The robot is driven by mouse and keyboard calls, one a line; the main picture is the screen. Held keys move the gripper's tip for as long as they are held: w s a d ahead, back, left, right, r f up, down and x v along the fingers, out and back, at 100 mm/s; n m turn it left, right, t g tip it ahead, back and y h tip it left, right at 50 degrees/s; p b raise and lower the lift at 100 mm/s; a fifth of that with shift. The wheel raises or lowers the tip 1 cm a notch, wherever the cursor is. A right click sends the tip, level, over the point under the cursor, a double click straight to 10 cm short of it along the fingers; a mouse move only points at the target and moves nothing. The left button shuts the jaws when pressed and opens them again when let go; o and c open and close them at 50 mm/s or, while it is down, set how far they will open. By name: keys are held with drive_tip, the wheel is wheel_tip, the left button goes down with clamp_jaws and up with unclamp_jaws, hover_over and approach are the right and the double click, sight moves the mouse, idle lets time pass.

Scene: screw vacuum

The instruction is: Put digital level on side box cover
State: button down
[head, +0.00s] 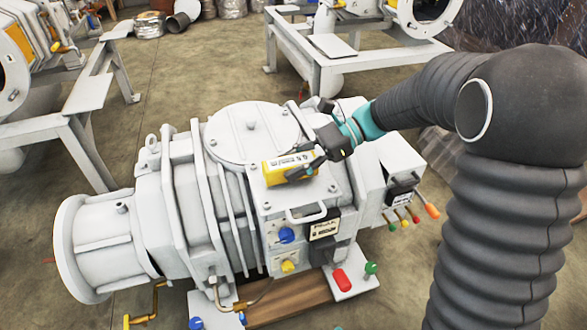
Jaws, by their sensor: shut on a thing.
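The digital level (283,170) is a small yellow box with a pale top strip. My gripper (303,171) is shut on its right end. The level is over the flat grey side cover (322,192) of the vacuum pump, near the cover's upper left part. I cannot tell whether the level touches the cover or is held just above it. The gripper's fingers hide part of the level's right end. A pale loop handle (306,214) is at the cover's front edge.
A round lid (252,132) is behind the level. Coloured knobs, including a blue one (286,235), are on the pump's front, and several coloured levers stick out at its right. Similar machines on grey frames (335,50) stand behind. Bare floor (190,75) lies between them.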

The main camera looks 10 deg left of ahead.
drive_tip(key=shift+f, duration=0.5)
drive_tip(key=shift+f, duration=0.1)
drive_tip(key=c, duration=0.7)
unclamp_jaws()
drive_tip(key=shift+o, duration=0.2)
drive_tip(key=shift+w+d+r, duration=0.1)
drive_tip(key=shift+d+r, duration=0.15)
drive_tip(key=p+v, duration=0.2)
drive_tip(key=v, duration=0.9)
drive_tip(key=shift+d, duration=0.2)
